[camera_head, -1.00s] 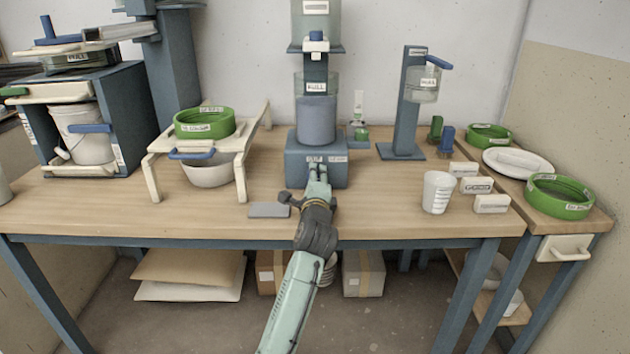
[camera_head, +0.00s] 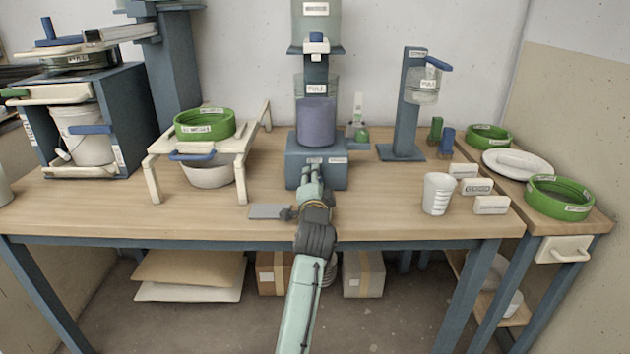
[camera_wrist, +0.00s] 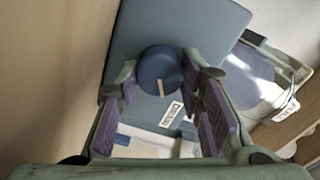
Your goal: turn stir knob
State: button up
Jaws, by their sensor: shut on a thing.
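The stir knob (camera_wrist: 158,66) is a round dark-blue knob with a pale pointer line, on a blue-grey panel in the wrist view. The panel belongs to the blue-grey stand base (camera_head: 333,178) in the middle of the table. My gripper (camera_wrist: 160,74) is shut on the knob, with a fingertip on each side of it. In the head view my gripper (camera_head: 311,167) reaches the base's front face and hides the knob. A white label (camera_wrist: 171,114) is beside the knob on the panel.
A white cup (camera_head: 437,194) and several white label blocks (camera_head: 490,205) stand to the right. A grey flat plate (camera_head: 268,211) lies left of my wrist. A white rack (camera_head: 243,143) with a green ring (camera_head: 204,125) stands left. Bare table lies between rack and base.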

dwell(0.4)
jog(key=o, duration=1.2)
jog(key=shift+c, duration=0.2)
jog(key=s, duration=1.2)
jog(key=shift+a+r, duration=0.1)
jog(key=shift+r, duration=0.05)
